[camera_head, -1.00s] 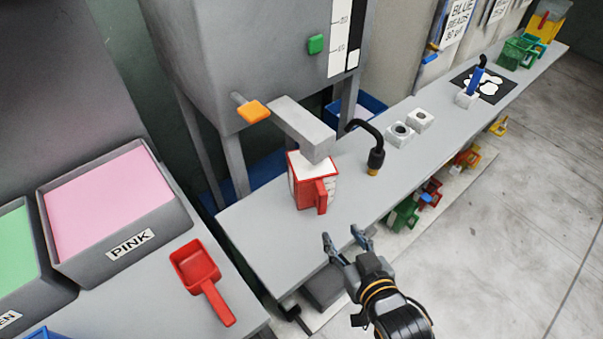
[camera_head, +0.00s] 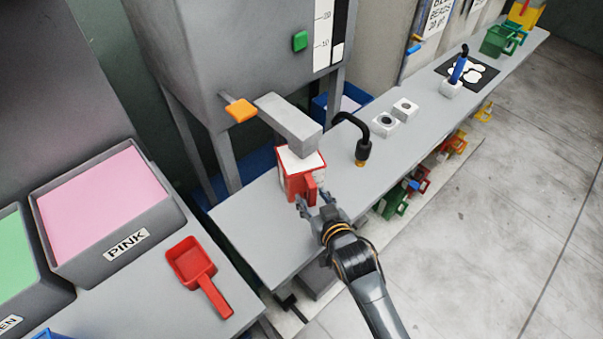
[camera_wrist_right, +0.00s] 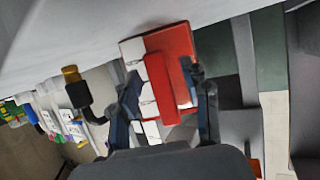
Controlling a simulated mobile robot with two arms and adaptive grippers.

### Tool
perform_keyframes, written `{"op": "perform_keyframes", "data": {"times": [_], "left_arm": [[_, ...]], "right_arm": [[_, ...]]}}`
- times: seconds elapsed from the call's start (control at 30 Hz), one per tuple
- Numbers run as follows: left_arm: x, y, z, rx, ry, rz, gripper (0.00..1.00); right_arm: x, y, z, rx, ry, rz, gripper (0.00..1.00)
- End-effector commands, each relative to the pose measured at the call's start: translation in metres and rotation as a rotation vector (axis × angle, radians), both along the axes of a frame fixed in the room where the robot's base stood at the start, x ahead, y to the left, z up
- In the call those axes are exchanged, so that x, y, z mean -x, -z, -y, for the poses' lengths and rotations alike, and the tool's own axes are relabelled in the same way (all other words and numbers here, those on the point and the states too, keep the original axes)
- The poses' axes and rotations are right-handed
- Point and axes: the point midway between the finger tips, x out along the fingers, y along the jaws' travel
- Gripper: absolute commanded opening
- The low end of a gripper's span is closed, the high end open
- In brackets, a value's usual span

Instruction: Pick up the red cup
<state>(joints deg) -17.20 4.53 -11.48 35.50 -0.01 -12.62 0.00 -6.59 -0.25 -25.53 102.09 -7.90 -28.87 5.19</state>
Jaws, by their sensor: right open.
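The red cup (camera_head: 290,180) has white side panels with marks and a red handle facing me. It stands on the grey bench under the grey spout of the big machine, and its top looks white. My right gripper (camera_head: 317,199) is open at the cup's handle. In the right wrist view the red cup (camera_wrist_right: 180,62) and its handle lie between the two open fingers of the right gripper (camera_wrist_right: 165,95). I cannot tell whether the fingers touch it. My left gripper is not in view.
The grey spout (camera_head: 290,125) hangs just above the cup. A black hose with a brass end (camera_head: 362,152) stands right of it. A red scoop (camera_head: 197,270) and a pink bin (camera_head: 110,205) are at the left. White blocks (camera_head: 385,124) sit farther along the bench.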

Motion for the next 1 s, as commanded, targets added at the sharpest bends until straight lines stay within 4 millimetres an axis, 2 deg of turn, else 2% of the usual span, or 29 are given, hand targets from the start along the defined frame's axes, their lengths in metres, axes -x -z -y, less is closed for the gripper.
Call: {"op": "perform_keyframes", "data": {"times": [0.1,0.37,0.47,0.6,0.63,1.0], "left_arm": [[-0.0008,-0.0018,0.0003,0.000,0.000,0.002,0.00],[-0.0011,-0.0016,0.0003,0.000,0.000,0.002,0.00],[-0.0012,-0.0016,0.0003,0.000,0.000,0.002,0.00],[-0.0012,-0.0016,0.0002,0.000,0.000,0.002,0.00],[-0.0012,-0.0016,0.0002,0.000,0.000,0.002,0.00],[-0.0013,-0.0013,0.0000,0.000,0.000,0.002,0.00]], "right_arm": [[-0.0080,0.0027,-0.0035,-0.002,0.000,0.001,0.47],[-0.0094,0.0046,-0.0041,-0.001,0.000,0.001,0.47],[-0.0093,0.0045,-0.0041,-0.001,0.000,0.001,0.31],[-0.0092,0.0046,-0.0040,0.000,0.000,0.000,0.02],[-0.0092,0.0046,-0.0040,0.000,0.000,0.000,0.00],[-0.0093,0.0031,-0.0041,-0.001,0.000,0.002,0.00]]}}
